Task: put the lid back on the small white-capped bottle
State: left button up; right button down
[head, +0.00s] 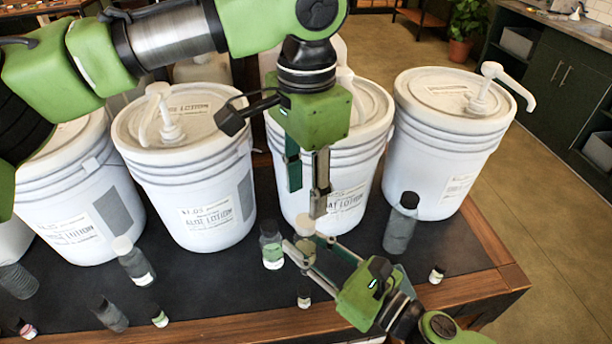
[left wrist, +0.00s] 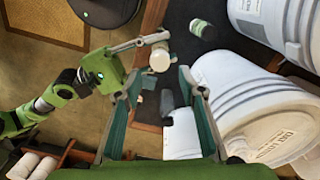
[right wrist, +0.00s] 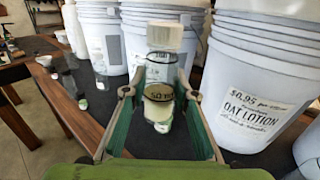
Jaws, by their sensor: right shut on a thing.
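The small white-capped bottle (right wrist: 165,67) is upright in my right gripper (head: 308,250), which is shut on its body above the table. Its white cap (head: 305,224) sits on top in the head and right wrist views; I cannot tell whether it is fully seated. The cap shows from above in the left wrist view (left wrist: 160,57). My left gripper (head: 308,188) points down above the held bottle in the head view, a little apart from it. Its fingers are apart and empty in the left wrist view (left wrist: 160,80).
White pump buckets (head: 189,165) stand in a row behind. A clear bottle with a green label (head: 271,246) stands just left of the held bottle. A tall grey bottle (head: 400,225) stands right. Several small bottles, one dark-capped (head: 304,299), line the front edge of the black table.

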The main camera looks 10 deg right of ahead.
aim_at(306, 220)
pick_arm(q)
notch_tip(306, 220, down, 6)
jog(key=shift+r, duration=0.1)
dwell(0.4)
grip_shut()
jog(key=shift+o, duration=0.7)
grip_release()
jog(key=shift+r, duration=0.1)
